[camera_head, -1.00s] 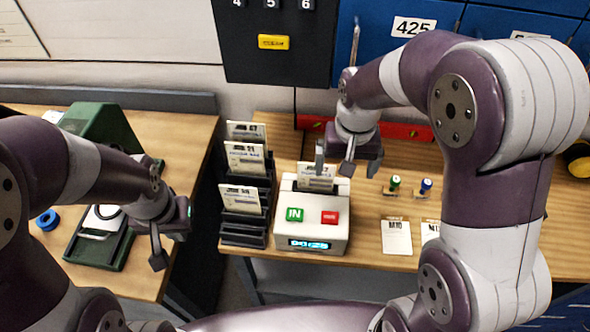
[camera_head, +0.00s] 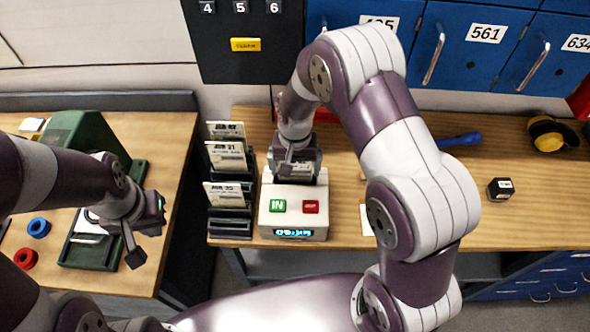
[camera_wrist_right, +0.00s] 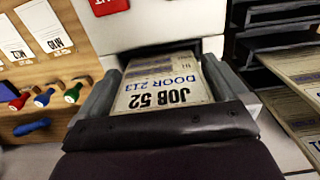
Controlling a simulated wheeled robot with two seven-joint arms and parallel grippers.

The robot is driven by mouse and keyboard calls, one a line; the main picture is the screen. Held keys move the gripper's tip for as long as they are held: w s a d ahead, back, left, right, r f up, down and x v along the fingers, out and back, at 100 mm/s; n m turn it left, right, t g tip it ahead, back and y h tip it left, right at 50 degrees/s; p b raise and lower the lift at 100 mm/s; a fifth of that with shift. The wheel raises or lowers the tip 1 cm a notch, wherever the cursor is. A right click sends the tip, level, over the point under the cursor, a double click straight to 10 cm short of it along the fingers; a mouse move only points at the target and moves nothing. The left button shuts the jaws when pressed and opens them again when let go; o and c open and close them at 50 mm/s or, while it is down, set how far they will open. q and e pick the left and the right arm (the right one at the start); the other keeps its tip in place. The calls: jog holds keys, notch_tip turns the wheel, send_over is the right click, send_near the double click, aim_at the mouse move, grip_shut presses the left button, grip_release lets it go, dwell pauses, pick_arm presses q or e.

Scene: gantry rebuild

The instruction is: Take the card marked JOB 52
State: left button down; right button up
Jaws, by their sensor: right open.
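The card marked JOB 52, DOOR 213 (camera_wrist_right: 165,90) shows upside down in the right wrist view, at the white time clock (camera_wrist_right: 150,25). In the head view the clock (camera_head: 292,222) stands on the wooden bench, with green IN and red buttons. My right gripper (camera_head: 297,172) is over the clock's top and hides the card there. In the right wrist view its open fingers lie on either side of the card; I cannot tell if they touch it. My left gripper (camera_head: 148,230) is open and empty beside the green machine at left.
A black card rack (camera_head: 230,228) with several cards stands close left of the clock. A green machine (camera_head: 85,135) is on the left bench. Yellow ear defenders (camera_head: 548,138) and a small dark box (camera_head: 500,188) are at right.

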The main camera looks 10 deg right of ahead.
jog(key=c, duration=0.7)
